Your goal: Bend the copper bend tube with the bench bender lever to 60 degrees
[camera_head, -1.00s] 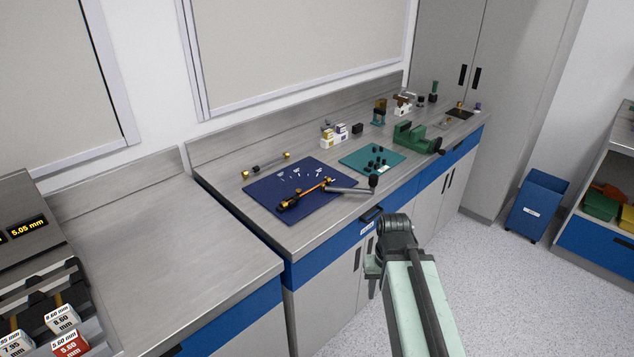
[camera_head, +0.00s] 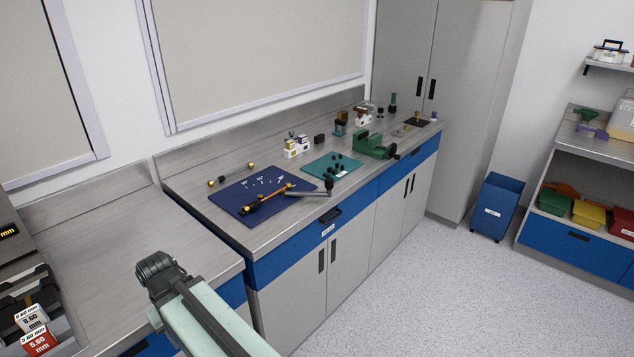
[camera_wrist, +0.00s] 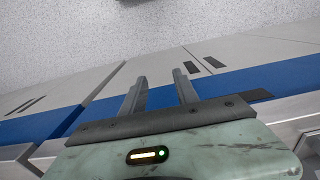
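The bench bender (camera_head: 262,202) lies on a dark blue mat (camera_head: 226,203) on the workbench, in the head view. The copper bend tube (camera_head: 275,192) runs along the bender and looks straight, though it is small here. The bender lever (camera_head: 308,193) reaches right past the mat's edge and ends in a dark knob (camera_head: 328,184). My arm is in front of the bench at lower left, apart from the bender. In the wrist view my gripper (camera_wrist: 160,83) has its two fingers apart with nothing between them, facing cabinet fronts and floor.
A teal mat (camera_head: 318,168) with small dark parts lies right of the blue mat. A green vise (camera_head: 370,145) stands farther along. A rod with brass ends (camera_head: 231,175) lies behind the blue mat. A blue bin (camera_head: 494,205) stands on the floor.

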